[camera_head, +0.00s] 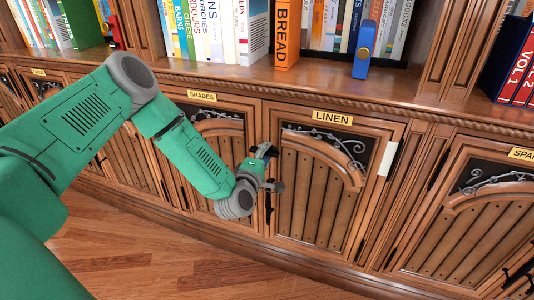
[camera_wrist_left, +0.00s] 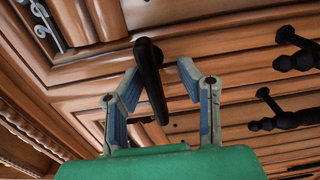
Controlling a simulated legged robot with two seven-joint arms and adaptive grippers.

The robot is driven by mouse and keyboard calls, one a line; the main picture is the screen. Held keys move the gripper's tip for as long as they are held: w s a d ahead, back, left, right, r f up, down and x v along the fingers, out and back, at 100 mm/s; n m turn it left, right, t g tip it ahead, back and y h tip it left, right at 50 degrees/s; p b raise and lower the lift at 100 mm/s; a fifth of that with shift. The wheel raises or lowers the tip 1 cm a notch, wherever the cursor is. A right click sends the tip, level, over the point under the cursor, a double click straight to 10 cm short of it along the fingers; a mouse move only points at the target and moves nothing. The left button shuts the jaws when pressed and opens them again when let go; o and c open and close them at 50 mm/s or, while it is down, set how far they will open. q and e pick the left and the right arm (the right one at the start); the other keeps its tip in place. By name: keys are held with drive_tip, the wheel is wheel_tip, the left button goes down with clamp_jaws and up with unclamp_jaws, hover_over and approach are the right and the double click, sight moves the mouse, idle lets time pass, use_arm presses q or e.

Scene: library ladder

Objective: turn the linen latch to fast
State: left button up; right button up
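The linen cabinet door (camera_head: 316,190) carries a brass LINEN plate (camera_head: 332,117) above it in the head view. My left gripper (camera_head: 270,165) is at the upper left side of this door. In the left wrist view a black latch lever (camera_wrist_left: 151,75) stands between the two fingers of my left gripper (camera_wrist_left: 160,68). The fingers are open, one on each side of the lever, with a visible gap on both sides. The lever slants slightly, its lower end to the right. In the head view my gripper hides the latch. My right gripper is out of view.
The shades door (camera_head: 215,135) is to the left, and another cabinet door (camera_head: 470,215) to the right. A ledge with books (camera_head: 287,35) overhangs the doors. Black turned handles (camera_wrist_left: 285,119) protrude nearby in the wrist view. The wooden floor (camera_head: 150,255) is clear.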

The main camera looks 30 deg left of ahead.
use_arm(q)
drive_tip(key=shift+r, duration=0.1)
drive_tip(key=shift+s, duration=0.1)
drive_tip(key=v, duration=1.1)
drive_tip(key=shift+s+f, duration=0.2)
drive_tip(key=shift+s, duration=0.15)
